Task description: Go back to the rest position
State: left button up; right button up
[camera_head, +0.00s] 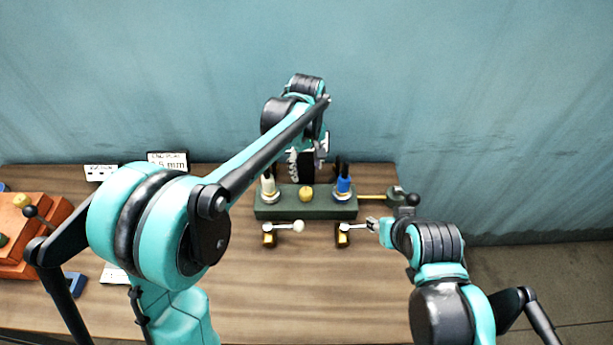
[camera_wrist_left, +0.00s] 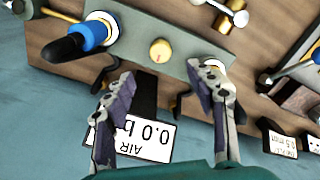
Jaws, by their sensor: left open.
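My left gripper (camera_head: 308,152) is at the back of the table, above the rear side of the dark green block (camera_head: 322,208). In the left wrist view my left gripper (camera_wrist_left: 161,78) has its two fingers apart with nothing between them. The block carries a white-topped fitting (camera_head: 268,186), a yellow knob (camera_head: 306,194) and a blue fitting (camera_head: 343,187). My right gripper (camera_head: 376,225) is at the block's front right, close to a small lever valve (camera_head: 344,236). It is too small to tell whether its fingers are open or touching the lever.
A second lever valve (camera_head: 270,237) with a white ball end sits before the block. Sign plates (camera_head: 167,160) stand along the back edge. An orange block (camera_head: 32,222) is at the left. The table's front middle (camera_head: 290,290) is bare.

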pick_arm(q)
jog(key=shift+r, duration=0.3)
jog(key=s+a+r+m+t+b, duration=0.3)
jog(key=s+a, duration=0.5)
jog(key=a, duration=0.2)
jog(key=s+a+f+m+t+b, duration=0.2)
jog(key=s+a+f+m+t, duration=0.2)
jog(key=s+a, duration=0.4)
jog(key=s+f, duration=0.1)
jog(key=s, duration=0.2)
jog(key=shift+f, duration=0.15)
